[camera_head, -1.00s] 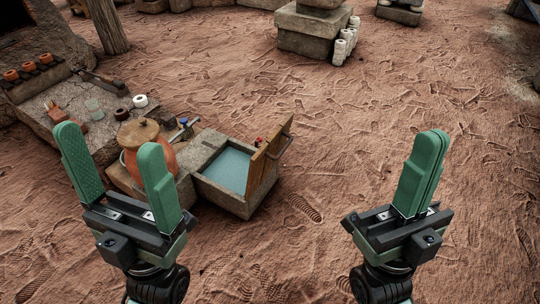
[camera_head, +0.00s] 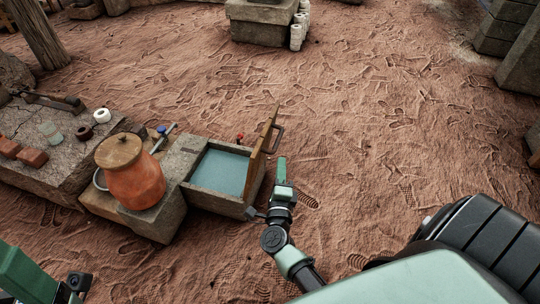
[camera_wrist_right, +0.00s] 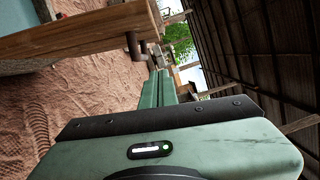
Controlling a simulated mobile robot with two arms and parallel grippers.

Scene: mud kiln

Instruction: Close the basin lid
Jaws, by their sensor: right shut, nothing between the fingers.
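The stone basin (camera_head: 198,203) holds blue-green water and stands in the middle left of the head view. Its wooden lid (camera_head: 263,146) stands up, open, on the basin's right side, with a dark metal handle (camera_head: 278,138) on its outer face. My right gripper (camera_head: 282,160) is shut and empty, just right of the lid and apart from the handle in the picture. In the right wrist view, the shut fingers (camera_wrist_right: 159,87) point past the lid's wooden edge (camera_wrist_right: 75,38) and its handle (camera_wrist_right: 135,46). My left gripper (camera_head: 18,272) shows only partly at the lower left corner.
An orange clay jar (camera_head: 136,183) with a wooden cover stands on stone left of the basin. A stone slab (camera_head: 65,165) with small pots and bricks lies farther left. The sandy ground (camera_head: 370,130) right of the lid is clear.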

